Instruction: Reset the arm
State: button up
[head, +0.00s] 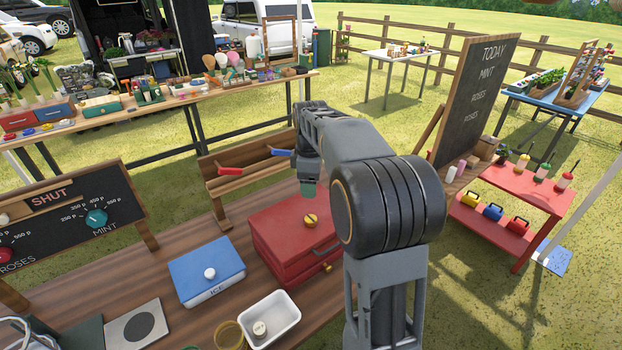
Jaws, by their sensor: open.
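My arm rises from the lower right, bends at a large dark joint, and reaches forward over the wooden table (185,255). My gripper (308,186) hangs at the arm's far end, pointing down in front of the wooden rack and above the back of the red box (290,240). It is open. Its fingers are small and partly hidden by the wrist, and I see nothing held in it. The arm covers part of the red box's right side.
A blue ICE box (205,270), a white tray (283,312) and a grey plate (137,325) stand on the table. A wooden rack (226,188) with red and blue handles stands behind. A chalkboard (478,100) and red stand (512,190) are at right.

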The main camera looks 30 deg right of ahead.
jog(key=shift+r, duration=0.5)
jog(key=s+a+f+m+t, duration=0.2)
jog(key=s+a+m, duration=0.3)
jog(key=s, duration=0.4)
jog(key=s+a+f+m+t, duration=0.1)
jog(key=s+a+m, duration=0.3)
jog(key=s, duration=0.5)
jog(key=shift+s+a+f+m+t, duration=0.4)
jog(key=shift+f+m, duration=0.45)
jog(key=shift+m, duration=0.35)
jog(key=shift+d, duration=0.1)
